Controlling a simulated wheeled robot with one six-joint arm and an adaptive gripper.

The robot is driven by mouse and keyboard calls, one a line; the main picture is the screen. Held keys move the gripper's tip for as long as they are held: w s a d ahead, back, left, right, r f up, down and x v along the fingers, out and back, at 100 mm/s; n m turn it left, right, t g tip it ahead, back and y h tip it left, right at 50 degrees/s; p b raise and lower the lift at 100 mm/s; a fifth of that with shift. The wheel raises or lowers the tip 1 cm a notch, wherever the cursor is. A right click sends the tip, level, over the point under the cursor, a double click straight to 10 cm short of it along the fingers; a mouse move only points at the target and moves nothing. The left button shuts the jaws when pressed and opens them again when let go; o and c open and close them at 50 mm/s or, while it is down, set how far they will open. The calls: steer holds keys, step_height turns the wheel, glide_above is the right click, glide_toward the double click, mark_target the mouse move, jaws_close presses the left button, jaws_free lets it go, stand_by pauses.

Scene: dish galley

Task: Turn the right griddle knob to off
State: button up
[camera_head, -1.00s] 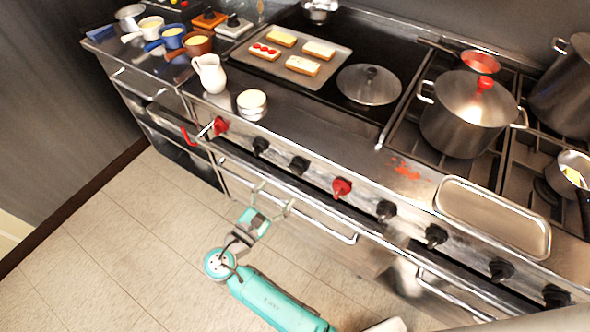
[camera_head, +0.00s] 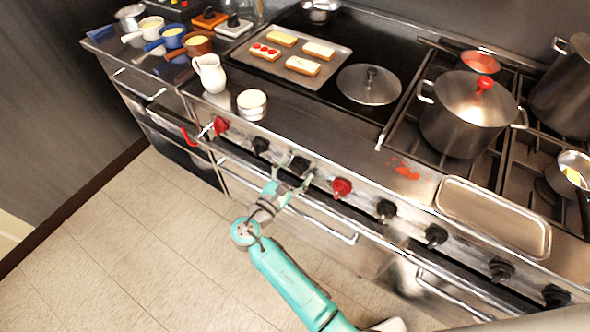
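A row of knobs runs along the range's front panel. Below the griddle (camera_head: 325,75) are a red knob (camera_head: 220,126) at the left, two black knobs, one (camera_head: 261,145) beside it and another (camera_head: 302,163) further right, then a second red knob (camera_head: 342,187). No label shows which one is the right griddle knob; the second red knob is the rightmost red one. My gripper (camera_head: 294,170) is open and empty, its fingers spread just in front of the second black knob, left of the second red knob. Contact with the black knob cannot be told.
Several more black knobs, one (camera_head: 386,209) nearest, continue to the right. A long oven handle (camera_head: 325,230) runs below the panel. A white jug (camera_head: 210,74) and a small bowl (camera_head: 252,104) stand near the front edge. A tray (camera_head: 490,218) lies at the right. The floor in front is clear.

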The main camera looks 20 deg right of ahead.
steer(key=c, duration=1)
steer(key=shift+m, duration=0.3)
steer(key=m, duration=0.6)
steer(key=shift+s+d+f, duration=0.1)
steer(key=m, duration=0.3)
steer(key=shift+f+m, duration=0.1)
steer(key=shift+m, duration=2.1)
steer(key=shift+f, duration=0.1)
